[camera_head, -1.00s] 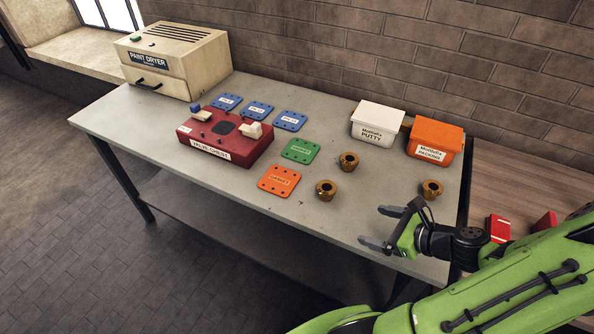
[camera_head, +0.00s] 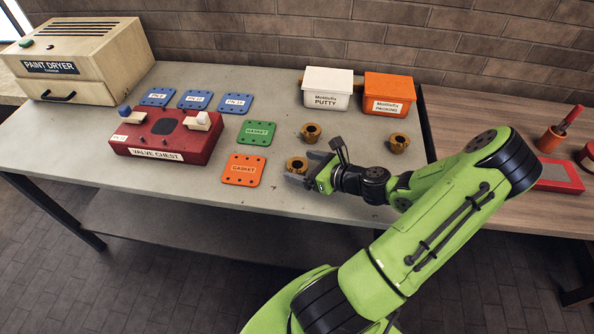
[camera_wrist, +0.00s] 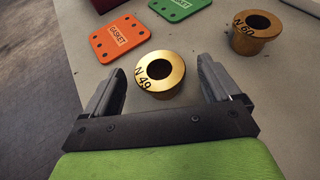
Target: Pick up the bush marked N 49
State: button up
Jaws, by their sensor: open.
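The bush marked N 49 (camera_wrist: 160,74) is a brass-coloured flanged ring standing upright on the grey table, its mark readable in the wrist view. In the head view it is the front left bush (camera_head: 297,164). My gripper (camera_wrist: 158,84) is open, with one finger on each side of the bush in the wrist view; I cannot tell whether either finger touches it. In the head view my gripper (camera_head: 302,178) is low at the bush's front right. A second bush, marked N 60 (camera_wrist: 256,31), stands to the right in the wrist view.
An orange gasket (camera_head: 242,170) and a green gasket (camera_head: 257,132) lie left of the bushes. Another bush (camera_head: 398,142) stands at right. A white putty box (camera_head: 327,90) and an orange packing box (camera_head: 388,95) are behind. The red valve chest (camera_head: 166,135) is further left.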

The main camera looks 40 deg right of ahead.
aim_at(293, 165)
jog(key=b+x, duration=0.1)
jog(key=x, duration=0.4)
jog(key=shift+f+b, duration=0.2)
jog(key=shift+b, duration=0.15)
jog(key=shift+s+r, duration=0.1)
jog(key=shift+s, duration=0.05)
jog(key=shift+c, duration=0.2)
